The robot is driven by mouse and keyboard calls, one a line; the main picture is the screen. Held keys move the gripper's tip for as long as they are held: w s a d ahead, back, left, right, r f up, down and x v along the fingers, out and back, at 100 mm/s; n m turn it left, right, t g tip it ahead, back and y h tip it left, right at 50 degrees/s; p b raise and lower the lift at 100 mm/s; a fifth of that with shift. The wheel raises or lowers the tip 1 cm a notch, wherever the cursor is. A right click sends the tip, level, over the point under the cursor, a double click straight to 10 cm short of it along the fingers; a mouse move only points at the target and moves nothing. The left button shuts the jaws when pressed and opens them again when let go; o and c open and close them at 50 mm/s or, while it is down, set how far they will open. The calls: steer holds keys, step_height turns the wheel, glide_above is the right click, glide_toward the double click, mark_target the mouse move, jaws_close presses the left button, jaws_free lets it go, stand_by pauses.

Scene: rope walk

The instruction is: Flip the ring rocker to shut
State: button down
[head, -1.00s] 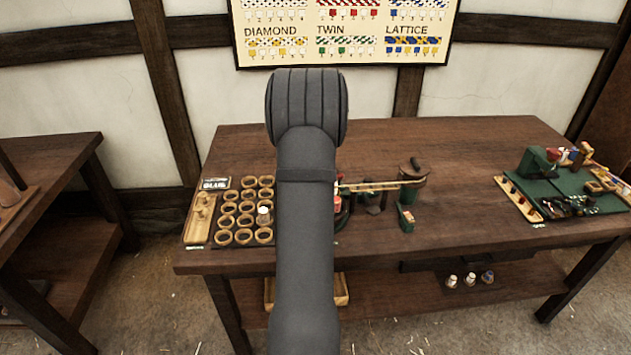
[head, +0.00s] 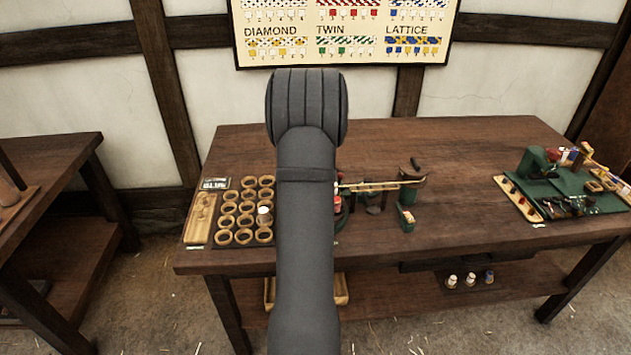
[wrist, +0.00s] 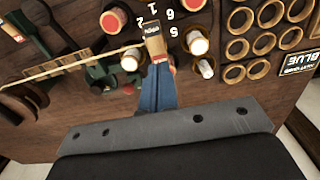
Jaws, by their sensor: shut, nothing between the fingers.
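In the wrist view, my gripper (wrist: 157,66) shows as blue-grey fingers closed together, with nothing held between them. In the head view my own arm hides the gripper and the rocker.
A pale rod (head: 375,186) runs to a green post (head: 413,185) right of the arm. A green board with tools (head: 570,187) lies far right. Bare bench (head: 470,170) lies between.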

steer(key=shift+f, duration=1.15)
stand_by(0.4)
steer(key=shift+r, duration=0.1)
step_height(320, 180, up, 8)
stand_by(0.7)
